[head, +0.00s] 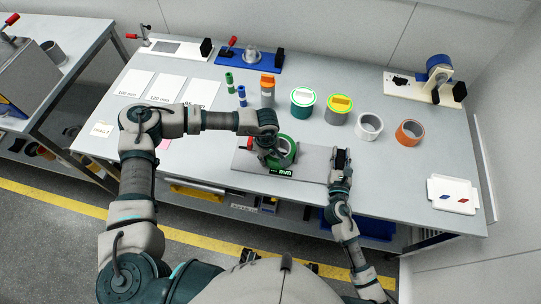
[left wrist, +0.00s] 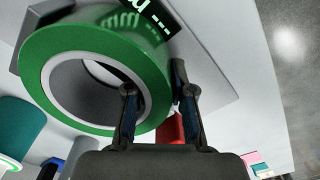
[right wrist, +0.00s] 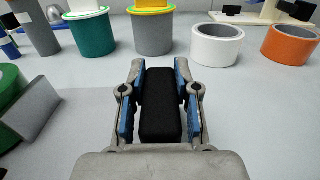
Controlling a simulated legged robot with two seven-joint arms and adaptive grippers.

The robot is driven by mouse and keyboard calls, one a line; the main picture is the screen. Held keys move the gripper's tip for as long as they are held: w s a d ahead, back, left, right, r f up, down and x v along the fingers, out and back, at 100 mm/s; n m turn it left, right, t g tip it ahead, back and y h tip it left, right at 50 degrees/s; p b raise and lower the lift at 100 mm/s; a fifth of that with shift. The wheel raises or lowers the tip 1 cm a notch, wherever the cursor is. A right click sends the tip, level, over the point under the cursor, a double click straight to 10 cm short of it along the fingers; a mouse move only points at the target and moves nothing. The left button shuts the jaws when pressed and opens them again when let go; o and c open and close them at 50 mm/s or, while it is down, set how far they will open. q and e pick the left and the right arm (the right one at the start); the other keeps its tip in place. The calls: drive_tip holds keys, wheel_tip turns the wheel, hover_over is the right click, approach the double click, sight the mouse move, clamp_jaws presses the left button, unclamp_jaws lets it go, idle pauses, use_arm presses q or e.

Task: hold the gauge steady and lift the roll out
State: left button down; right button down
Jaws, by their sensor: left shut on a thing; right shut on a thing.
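The green roll (head: 287,161) sits at the grey gauge (head: 312,166), behind its lit "mm" display (head: 281,171). The roll also fills the upper left of the left wrist view (left wrist: 40,55). My left gripper (head: 272,146) is shut on the roll's wall, one finger in the hole and one outside (left wrist: 157,95). Whether the roll touches the gauge base is hidden. A red part (head: 250,143) shows beside the roll. My right gripper (head: 341,158) is shut on the black block (right wrist: 160,105) at the gauge's right end, between its blue pads.
Behind the gauge stand an orange-topped cylinder (head: 267,90), a green-and-white roll (head: 302,102), a yellow-topped roll (head: 339,109), a white roll (head: 369,127) and an orange roll (head: 409,132). A white tray (head: 453,194) lies at right. White cards (head: 167,88) lie at left.

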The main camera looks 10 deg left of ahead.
use_arm(q)
wheel_tip(320, 180, up, 10)
drive_tip(key=shift+f, duration=0.25)
use_arm(e)
drive_tip(key=shift+f, duration=0.3)
drive_tip(key=c, duration=0.9)
unclamp_jaws()
drive_tip(key=shift+c, duration=0.2)
use_arm(q)
drive_tip(key=shift+w+d+f, duration=0.1)
drive_tip(key=shift+w, duration=0.05)
use_arm(e)
drive_tip(key=shift+o, duration=0.9)
drive_tip(key=shift+w+r, duration=0.1)
drive_tip(key=shift+s, duration=0.35)
drive_tip(key=s, duration=1.1)
drive_tip(key=shift+s+d, duration=0.1)
drive_tip(key=shift+d, duration=0.2)
drive_tip(key=shift+s, duration=0.1)
